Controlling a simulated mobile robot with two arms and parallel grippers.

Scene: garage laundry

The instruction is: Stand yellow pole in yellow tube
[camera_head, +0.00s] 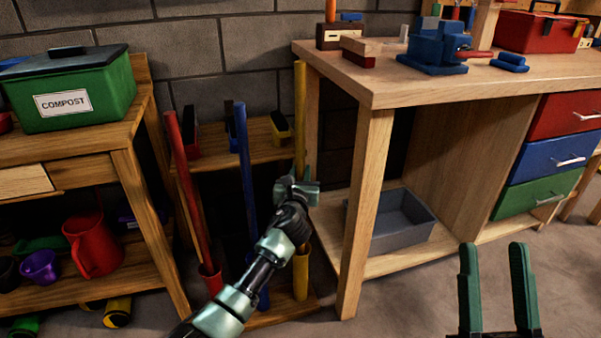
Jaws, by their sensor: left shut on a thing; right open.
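The yellow pole (300,115) stands upright, close to the left front leg of the workbench. My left gripper (299,184) is shut on it, around its middle or lower part. The yellow tube (301,275) stands below my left gripper, in line with the pole. My gripper and wrist hide the lower part of the pole, so I cannot tell whether its end is inside the tube. My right gripper (499,285) is open and empty at the lower right, in front of the workbench.
A red pole (187,190) leans in a red tube (210,280); a blue pole (244,165) stands beside it. The wooden workbench (372,95) is right of the yellow pole, with a grey bin (405,225) on its lower shelf. A compost box (70,90) sits on the left table.

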